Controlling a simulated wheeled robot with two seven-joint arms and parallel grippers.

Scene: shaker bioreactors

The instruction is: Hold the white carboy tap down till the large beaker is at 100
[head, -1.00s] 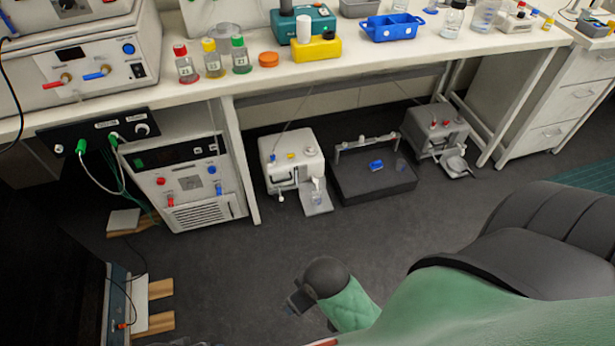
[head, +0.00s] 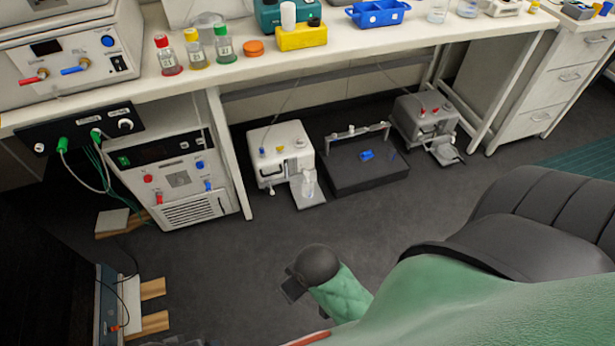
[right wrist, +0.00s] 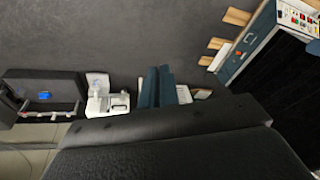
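The white carboy (head: 272,138) stands on the floor under the bench, left of a black tray. It also shows in the right wrist view (right wrist: 118,103). Its tap is too small to make out clearly. A clear beaker (head: 308,184) stands on a grey plate at its front right; its level and markings cannot be read. My right gripper (head: 290,291) is low over the floor in front of the carboy, well apart from it. In the right wrist view its two dark blue fingers (right wrist: 160,88) are close together, with nothing visible between them. My left gripper is out of view.
A black tray (head: 370,178) holding a small blue item and a grey carboy (head: 413,118) stand to the right. A chiller (head: 190,210) stands left of the bench leg (head: 229,150). Wooden blocks (head: 152,289) and a blue-sided device are lower left. Open floor lies before the carboys.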

